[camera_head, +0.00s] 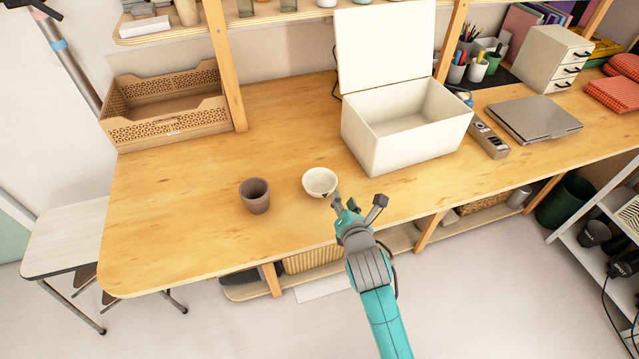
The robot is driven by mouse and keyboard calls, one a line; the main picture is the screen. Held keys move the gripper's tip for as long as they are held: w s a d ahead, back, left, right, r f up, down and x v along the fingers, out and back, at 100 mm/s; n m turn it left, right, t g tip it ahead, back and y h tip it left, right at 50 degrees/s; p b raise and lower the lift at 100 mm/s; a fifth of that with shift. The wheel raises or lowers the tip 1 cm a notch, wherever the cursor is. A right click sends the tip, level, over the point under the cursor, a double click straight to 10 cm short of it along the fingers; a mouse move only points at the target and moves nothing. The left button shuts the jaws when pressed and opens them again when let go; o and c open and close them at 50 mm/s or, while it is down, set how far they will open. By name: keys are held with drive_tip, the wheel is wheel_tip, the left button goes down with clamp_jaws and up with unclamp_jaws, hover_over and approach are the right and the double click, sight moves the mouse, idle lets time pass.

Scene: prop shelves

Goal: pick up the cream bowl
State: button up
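The cream bowl (320,182) sits upright on the wooden table (200,215), left of the open white box. My gripper (357,203) is at the table's front edge, just right of and nearer than the bowl. Its two fingers are spread apart with nothing between them. The left fingertip shows close to the bowl's lower right rim; I cannot tell whether it touches.
A brown cup (255,196) stands left of the bowl. A white box (405,130) with its lid raised stands behind and right. A brown perforated crate (165,108) is at the back left. A laptop (533,118) lies right. The table's left front is clear.

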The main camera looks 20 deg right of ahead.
sight(320, 186)
drive_tip(key=x, duration=0.9)
drive_tip(key=shift+w+d+f, duration=0.1)
drive_tip(key=shift+w, duration=0.3)
clamp_jaws()
